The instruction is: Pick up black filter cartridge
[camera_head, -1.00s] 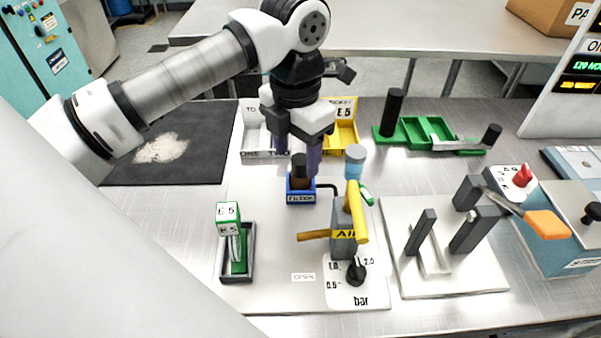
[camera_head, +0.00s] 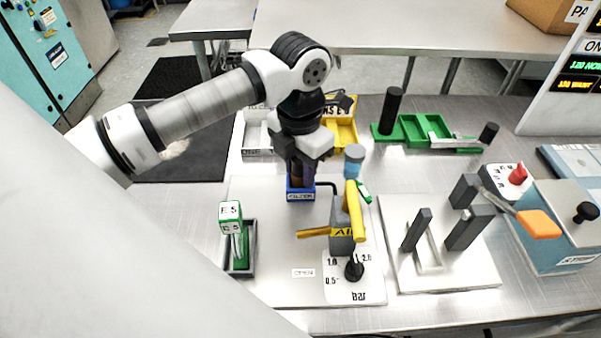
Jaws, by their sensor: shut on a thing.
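The black filter cartridge (camera_head: 303,176) stands upright in the small blue holder (camera_head: 300,195) labelled FILTER, near the middle of the white plate. My gripper (camera_head: 302,174) points down from above and is shut on the cartridge, with its fingers on either side of it. The fingers and gripper body hide most of the cartridge, including its top. Its lower end appears to be still inside the blue holder.
A yellow valve (camera_head: 352,215) labelled AIR stands close to the right, with a blue cylinder (camera_head: 354,160) behind it. White (camera_head: 257,153) and yellow (camera_head: 344,135) bins are behind the holder. A green-and-white block (camera_head: 231,220) stands at the left. Bare plate lies in front.

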